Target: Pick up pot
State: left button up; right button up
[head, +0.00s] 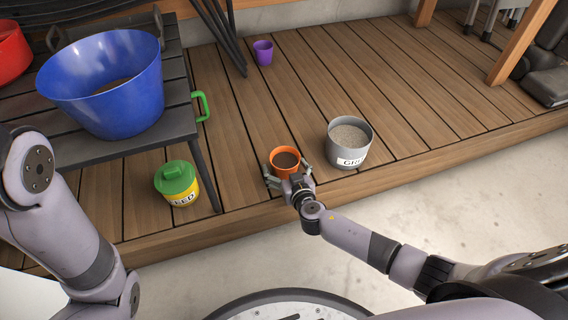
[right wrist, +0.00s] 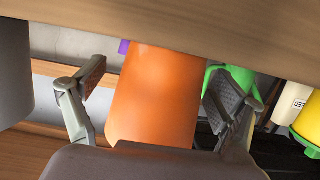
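The orange pot (head: 285,155) stands upright on the wooden deck near its front edge, with dark brown contents. My right gripper (head: 287,170) is at the pot, with one finger on each side of it. In the right wrist view the pot (right wrist: 156,95) fills the middle between the two finger pads. A gap shows between each pad and the pot wall, so the right gripper (right wrist: 160,90) is open around it. My left arm shows at the left of the head view, but its gripper is out of the picture.
A grey grit bucket (head: 350,150) stands just right of the pot. A yellow seed tin (head: 178,185) with a green lid stands to the left. A slatted table (head: 150,138) holds a blue tub (head: 108,95). A purple cup (head: 263,52) stands farther back on bare deck.

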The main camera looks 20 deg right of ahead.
jog(key=c, duration=1.4)
jog(key=shift+c, duration=0.6)
jog(key=shift+r, duration=0.1)
